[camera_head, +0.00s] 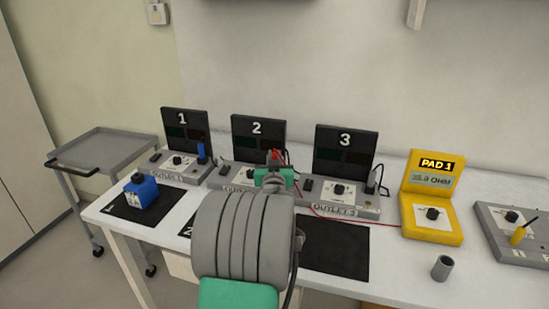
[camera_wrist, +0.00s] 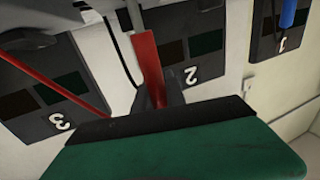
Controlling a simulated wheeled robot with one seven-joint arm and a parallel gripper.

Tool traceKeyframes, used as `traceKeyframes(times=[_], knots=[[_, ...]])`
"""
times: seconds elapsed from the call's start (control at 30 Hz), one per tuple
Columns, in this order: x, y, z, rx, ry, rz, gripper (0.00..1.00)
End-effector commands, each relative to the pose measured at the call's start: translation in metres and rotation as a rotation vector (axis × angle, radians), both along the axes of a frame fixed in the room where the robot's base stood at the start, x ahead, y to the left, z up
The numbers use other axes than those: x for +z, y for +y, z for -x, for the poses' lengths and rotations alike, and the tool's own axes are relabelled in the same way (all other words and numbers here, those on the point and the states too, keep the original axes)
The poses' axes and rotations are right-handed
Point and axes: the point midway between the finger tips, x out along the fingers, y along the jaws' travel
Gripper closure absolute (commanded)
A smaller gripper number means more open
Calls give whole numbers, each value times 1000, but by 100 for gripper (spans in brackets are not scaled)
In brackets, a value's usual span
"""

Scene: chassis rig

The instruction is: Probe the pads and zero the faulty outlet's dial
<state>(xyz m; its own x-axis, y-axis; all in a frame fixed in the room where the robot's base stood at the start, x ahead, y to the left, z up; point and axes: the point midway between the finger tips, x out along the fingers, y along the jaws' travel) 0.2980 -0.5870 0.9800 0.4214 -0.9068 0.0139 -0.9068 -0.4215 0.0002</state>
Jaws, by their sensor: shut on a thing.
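My gripper (camera_head: 274,163) is shut on a red probe (camera_wrist: 148,65), in front of the panel of outlet 2 (camera_head: 258,130). The probe's tip is not clear, so I cannot tell whether it touches a pad. A red lead (camera_head: 345,219) runs towards the yellow meter (camera_head: 432,230), whose display reads PAD 1 and an ohm value too blurred to be sure of. Outlet 1 (camera_head: 184,130) and outlet 3 (camera_head: 345,150) stand either side, each with a dial on its base. My arm partly hides outlet 2's base and dial.
A blue block (camera_head: 142,190) stands on a black mat (camera_head: 118,209) at the left. Another black mat (camera_head: 340,262) lies bare at front right. A grey cylinder (camera_head: 442,267) and a grey box with a yellow-handled piece (camera_head: 512,228) are at the right. A grey cart (camera_head: 105,146) stands left.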

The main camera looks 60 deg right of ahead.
Motion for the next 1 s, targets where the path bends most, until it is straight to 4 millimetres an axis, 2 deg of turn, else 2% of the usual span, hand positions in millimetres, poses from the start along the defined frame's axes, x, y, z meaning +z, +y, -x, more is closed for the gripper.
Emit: traceKeyframes(times=[0.03,0.07,0.7,0.83,1.0], knots=[[-13,2,1,0,10,-24,100],[-12,2,1,0,10,-24,100],[58,1,0,0,3,-5,100],[66,1,0,0,3,-5,100],[67,1,0,0,3,-5,100]])
